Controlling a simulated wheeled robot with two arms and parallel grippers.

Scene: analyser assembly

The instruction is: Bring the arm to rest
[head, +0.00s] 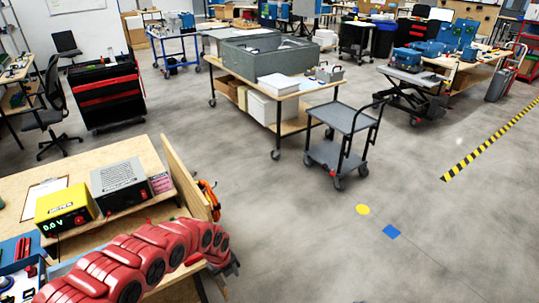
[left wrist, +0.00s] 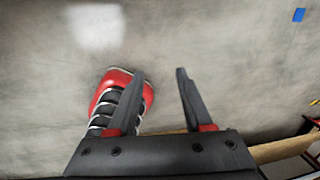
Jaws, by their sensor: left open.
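My left arm, red with dark joints, reaches in from the bottom left of the head view. It passes in front of the workbench (head: 122,152). My left gripper (head: 234,268) is at the arm's end, just past the bench's right edge; only a dark part of it shows there. In the left wrist view the gripper (left wrist: 161,76) has its two dark fingers spread, with grey floor between them and nothing held. A red and black ribbed part, likely mine, shows behind the left finger. My right gripper is not in view.
The bench holds a yellow meter (head: 66,209), a grey box (head: 119,183) and a clipboard (head: 45,188). An upright wooden panel (head: 184,170) stands at its right end, close to my gripper. A grey cart (head: 345,118) stands further off. The floor to the right is open.

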